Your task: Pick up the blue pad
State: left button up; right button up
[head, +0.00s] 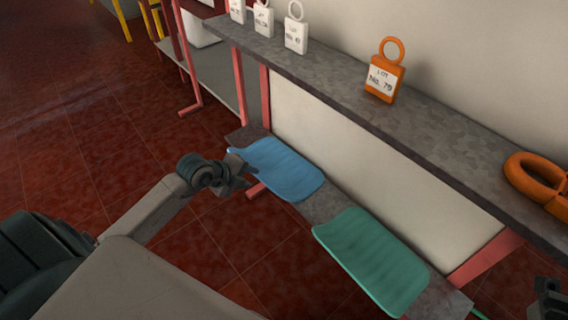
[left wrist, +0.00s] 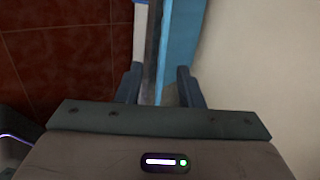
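The blue pad (head: 283,168) lies flat on the low grey shelf, its front-left edge reaching the shelf's edge. My left gripper (head: 243,171) is at that edge, close beside the pad. In the left wrist view my left gripper (left wrist: 158,82) has its two fingers apart, with the blue pad (left wrist: 182,38) and a grey strip showing between and beyond them. I cannot tell whether a finger touches the pad. A dark piece at the lower right of the head view looks like my right gripper (head: 548,296), mostly cut off.
A green pad (head: 372,262) lies on the same low shelf (head: 322,207), nearer me. An upper grey shelf (head: 345,100) above holds an orange tag (head: 385,72), white tags (head: 296,32) and an orange ring-shaped thing (head: 540,180). Red tiled floor is open at left.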

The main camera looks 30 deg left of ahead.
aim_at(267, 175)
pick_arm(q)
jog(key=b+x, duration=0.1)
jog(key=x, duration=0.4)
jog(key=shift+f+b, duration=0.15)
jog(key=shift+b, duration=0.2)
jog(key=b+x, duration=0.1)
jog(key=x, duration=0.1)
jog(key=b+x, duration=0.1)
jog(key=x, duration=0.2)
jog(key=shift+w+a+b, duration=0.25)
jog(key=shift+w+b, duration=0.05)
jog(key=shift+w, duration=0.05)
grip_shut()
